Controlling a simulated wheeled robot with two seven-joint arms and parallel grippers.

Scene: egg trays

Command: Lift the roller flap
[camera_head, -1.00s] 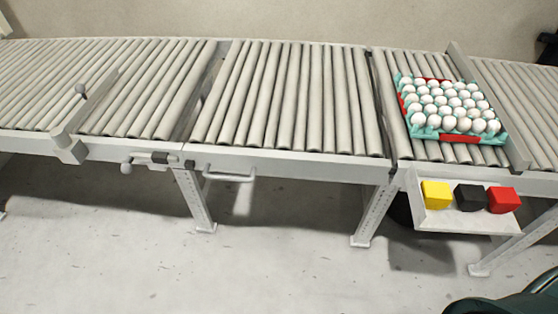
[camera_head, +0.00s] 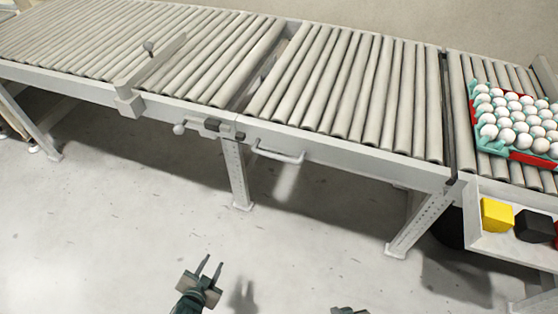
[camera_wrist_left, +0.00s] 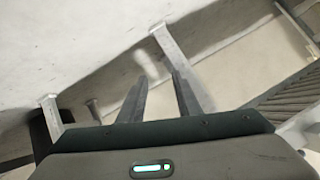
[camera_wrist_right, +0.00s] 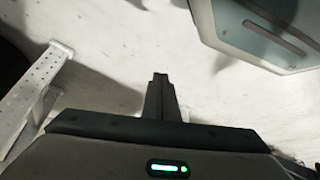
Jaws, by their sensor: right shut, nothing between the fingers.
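The roller flap (camera_head: 345,90) is the middle section of the conveyor in the head view. It lies level with the sections on both sides. A grey bar handle (camera_head: 278,155) is on its front rail near the left end, and a latch with a round knob (camera_head: 180,128) is just left of it. My left gripper (camera_head: 211,262) is open and empty, low in front of the conveyor and apart from the handle. My right gripper (camera_wrist_right: 160,82) is shut and empty; only its top shows at the head view's bottom edge.
A tray of eggs (camera_head: 490,147) sits on the right section. A yellow block (camera_head: 497,215) and a black block (camera_head: 533,226) are on a shelf below it. The floor in front is clear.

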